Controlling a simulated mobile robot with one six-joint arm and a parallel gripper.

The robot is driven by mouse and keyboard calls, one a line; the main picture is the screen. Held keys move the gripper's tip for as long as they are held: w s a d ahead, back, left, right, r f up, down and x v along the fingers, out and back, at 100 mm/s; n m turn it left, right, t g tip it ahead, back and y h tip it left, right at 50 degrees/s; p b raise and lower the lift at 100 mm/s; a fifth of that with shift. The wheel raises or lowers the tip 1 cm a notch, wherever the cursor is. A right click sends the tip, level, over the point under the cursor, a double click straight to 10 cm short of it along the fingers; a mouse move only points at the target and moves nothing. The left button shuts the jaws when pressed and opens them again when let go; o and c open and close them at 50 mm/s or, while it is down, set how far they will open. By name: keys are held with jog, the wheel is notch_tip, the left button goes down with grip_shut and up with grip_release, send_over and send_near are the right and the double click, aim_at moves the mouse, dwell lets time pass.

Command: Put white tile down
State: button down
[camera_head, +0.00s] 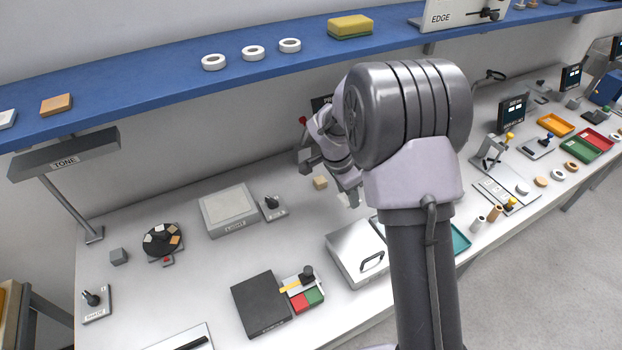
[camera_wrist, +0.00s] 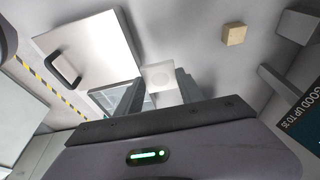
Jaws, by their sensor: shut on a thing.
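My gripper (camera_wrist: 156,92) is shut on the white tile (camera_wrist: 160,75), a pale square with a faint round mark, seen between the fingers in the wrist view. In the head view my gripper (camera_head: 348,196) is over the bench behind the metal box, partly hidden by my arm. I cannot tell whether the tile touches the bench top.
A metal box with a black handle (camera_wrist: 92,42) stands close by on the bench (camera_head: 130,225). A small wooden block (camera_head: 320,182) sits behind my gripper. A dark sign (camera_wrist: 305,112) stands at the right in the wrist view. A blue shelf (camera_head: 180,75) runs above.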

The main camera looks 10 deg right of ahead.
send_over(321, 179)
jog(key=shift+s+a+f, duration=0.2)
jog(key=shift+a+f, duration=0.05)
jog(key=shift+f, duration=0.2)
jog(key=shift+s+a+f, duration=0.2)
jog(key=shift+f, duration=0.25)
jog(key=f+b, duration=0.1)
jog(key=f, duration=0.2)
jog(key=f+b, duration=0.1)
jog(key=f, duration=0.1)
jog(key=shift+w+f, duration=0.2)
jog(key=shift+f, duration=0.2)
jog(key=shift+r, duration=0.2)
jog(key=shift+f, duration=0.1)
jog(key=c, duration=0.7)
grip_release()
jog(key=shift+c, duration=0.2)
